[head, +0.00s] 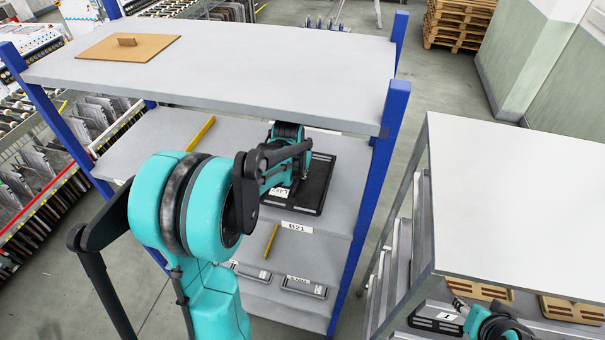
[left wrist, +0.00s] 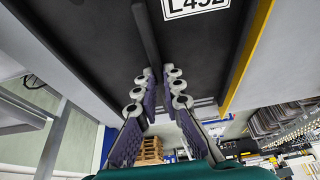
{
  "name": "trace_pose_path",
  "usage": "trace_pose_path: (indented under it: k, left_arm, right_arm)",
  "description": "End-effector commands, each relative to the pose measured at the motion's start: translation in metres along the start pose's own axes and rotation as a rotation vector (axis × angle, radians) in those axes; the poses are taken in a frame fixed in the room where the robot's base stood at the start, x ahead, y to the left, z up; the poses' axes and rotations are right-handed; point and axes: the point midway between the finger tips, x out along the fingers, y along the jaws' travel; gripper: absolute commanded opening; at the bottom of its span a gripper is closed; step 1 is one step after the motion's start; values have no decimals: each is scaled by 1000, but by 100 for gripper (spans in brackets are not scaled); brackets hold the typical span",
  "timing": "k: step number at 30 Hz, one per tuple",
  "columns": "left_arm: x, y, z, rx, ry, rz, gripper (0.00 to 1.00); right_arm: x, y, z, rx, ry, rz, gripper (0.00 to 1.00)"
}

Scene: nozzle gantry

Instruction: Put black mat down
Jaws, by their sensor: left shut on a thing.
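The black mat (head: 317,186) is a dark flat panel with a raised rim and a white label, at the middle shelf of the blue-posted rack in the head view. In the left wrist view the black mat (left wrist: 95,50) fills the upper part, with its label and a dark handle bar. My left gripper (left wrist: 161,88) is shut on that bar. In the head view my arm hides the left gripper and part of the mat. I cannot tell whether the mat touches the shelf. Part of my right arm shows at the bottom right; its jaws are unclear.
The grey middle shelf (head: 165,137) has a yellow divider (head: 200,133) left of the mat and a B21 tag (head: 296,227) on its front edge. The top shelf (head: 270,70) is close above and carries a brown board (head: 128,48). A white-topped rack (head: 520,200) stands at right.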

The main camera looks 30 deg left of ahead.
Motion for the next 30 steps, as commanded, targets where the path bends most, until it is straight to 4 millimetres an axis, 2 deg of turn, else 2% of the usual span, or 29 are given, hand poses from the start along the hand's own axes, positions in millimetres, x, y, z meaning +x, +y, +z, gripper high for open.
trace_pose_path:
  k: [3,10,16,29,30]
  left_arm:
    - [6,0,-16,0,0,0,0]
    - [12,0,-30,0,0,0,0]
    - [44,0,-15,0,0,0,0]
    - [48,0,-12,0,0,0,0]
    - [47,0,-13,0,0,0,18]
  right_arm:
    - [-2,0,-1,0,0,0,40]
    - [-3,0,-2,0,0,0,40]
    - [13,0,9,0,0,0,40]
    - [16,0,12,0,0,0,40]
    - [15,0,11,0,0,0,40]
